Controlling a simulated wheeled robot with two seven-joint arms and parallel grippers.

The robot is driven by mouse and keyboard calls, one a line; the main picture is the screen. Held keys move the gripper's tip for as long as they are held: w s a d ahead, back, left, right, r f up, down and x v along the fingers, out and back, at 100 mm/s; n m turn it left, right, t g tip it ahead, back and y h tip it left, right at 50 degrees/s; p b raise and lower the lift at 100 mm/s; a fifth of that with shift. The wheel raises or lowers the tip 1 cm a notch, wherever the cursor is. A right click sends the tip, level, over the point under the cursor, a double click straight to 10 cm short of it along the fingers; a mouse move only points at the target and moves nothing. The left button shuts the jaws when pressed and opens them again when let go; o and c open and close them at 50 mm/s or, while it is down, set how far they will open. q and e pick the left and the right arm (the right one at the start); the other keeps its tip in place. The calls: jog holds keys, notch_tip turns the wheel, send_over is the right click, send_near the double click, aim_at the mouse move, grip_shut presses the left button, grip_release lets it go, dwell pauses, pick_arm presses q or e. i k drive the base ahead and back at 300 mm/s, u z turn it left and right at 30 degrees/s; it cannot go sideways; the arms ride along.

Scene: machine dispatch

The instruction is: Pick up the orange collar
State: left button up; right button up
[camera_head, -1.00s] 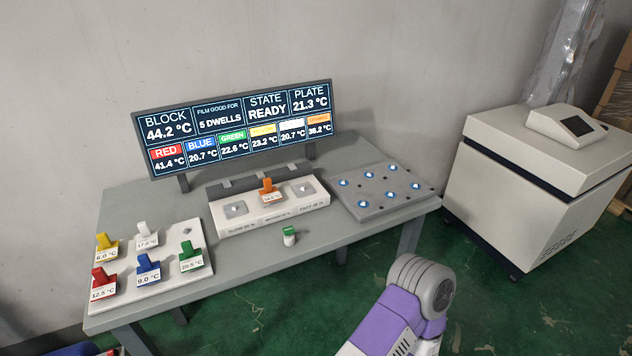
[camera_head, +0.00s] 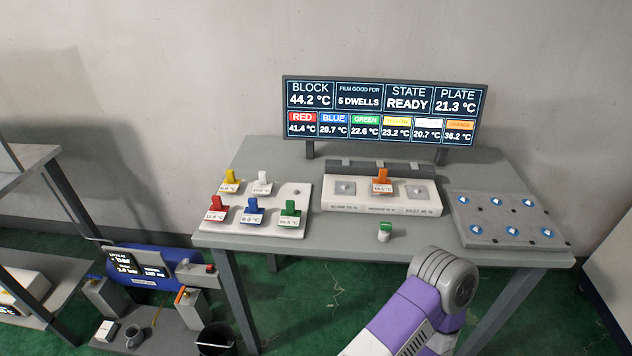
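The orange collar (camera_head: 382,178) stands upright in the middle of the white block unit (camera_head: 335,204) on the grey table, with a small temperature label on its front. A white board (camera_head: 248,226) to its left holds a yellow, a white, a red, a blue and a green collar (camera_head: 290,209). A purple and grey link of my arm comes in from the bottom, in front of the table. Neither of my grippers shows in the view.
A small green-capped vial (camera_head: 384,232) stands in front of the block unit. A grey plate with blue-lit spots (camera_head: 467,224) lies at the table's right. A display (camera_head: 345,110) stands behind. A shelf (camera_head: 30,272) and blue compressor-like equipment (camera_head: 140,270) are at left.

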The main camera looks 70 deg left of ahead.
aim_at(382, 184)
jog(key=u, duration=2.2)
